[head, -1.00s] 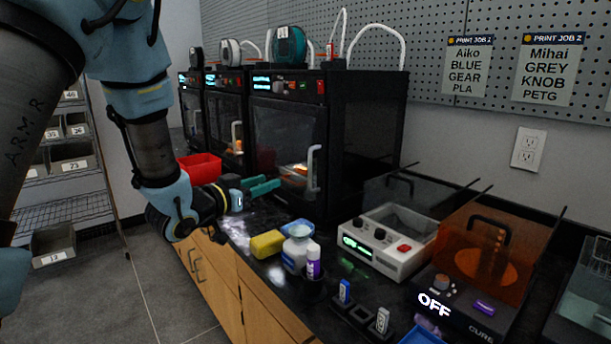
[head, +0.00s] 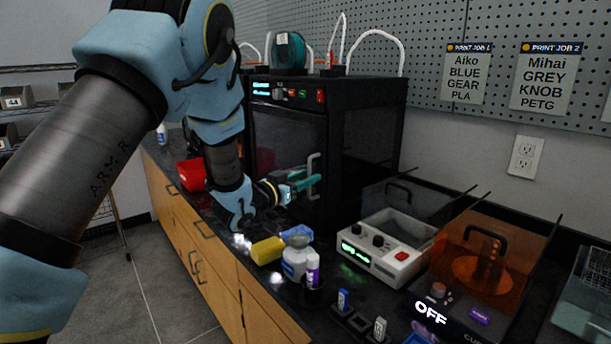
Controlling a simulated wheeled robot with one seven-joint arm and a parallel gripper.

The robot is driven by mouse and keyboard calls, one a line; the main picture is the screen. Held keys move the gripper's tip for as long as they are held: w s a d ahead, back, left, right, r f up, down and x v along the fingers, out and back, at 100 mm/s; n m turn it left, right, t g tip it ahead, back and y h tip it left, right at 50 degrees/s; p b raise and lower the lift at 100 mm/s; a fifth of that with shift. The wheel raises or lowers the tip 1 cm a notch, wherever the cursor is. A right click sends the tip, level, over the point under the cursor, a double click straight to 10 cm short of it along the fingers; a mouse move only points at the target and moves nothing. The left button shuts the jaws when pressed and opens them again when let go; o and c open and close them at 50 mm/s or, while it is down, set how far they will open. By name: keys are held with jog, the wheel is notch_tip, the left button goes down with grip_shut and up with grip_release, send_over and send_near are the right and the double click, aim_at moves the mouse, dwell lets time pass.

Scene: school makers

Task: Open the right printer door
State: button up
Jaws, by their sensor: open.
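The right printer (head: 370,145) is a black box with a lit front panel. Its dark door (head: 280,140) looks shut, and a grey vertical handle (head: 313,172) stands on the door's right side. My gripper (head: 308,183), with teal fingers, is at the handle's lower half. The jaws are open, and the fingers appear to be to either side of the handle or just in front of it; I cannot tell whether they touch it. My arm hides the other printers and part of the door's left side.
A yellow sponge (head: 267,251), a white bottle (head: 296,262) and a purple-labelled tube (head: 312,270) stand on the black counter near my gripper. A white device (head: 385,258) and an orange-covered cure box (head: 490,262) are to the right. A red bin (head: 190,175) is left of my arm.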

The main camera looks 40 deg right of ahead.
grip_shut()
dwell(0.3)
dwell(1.2)
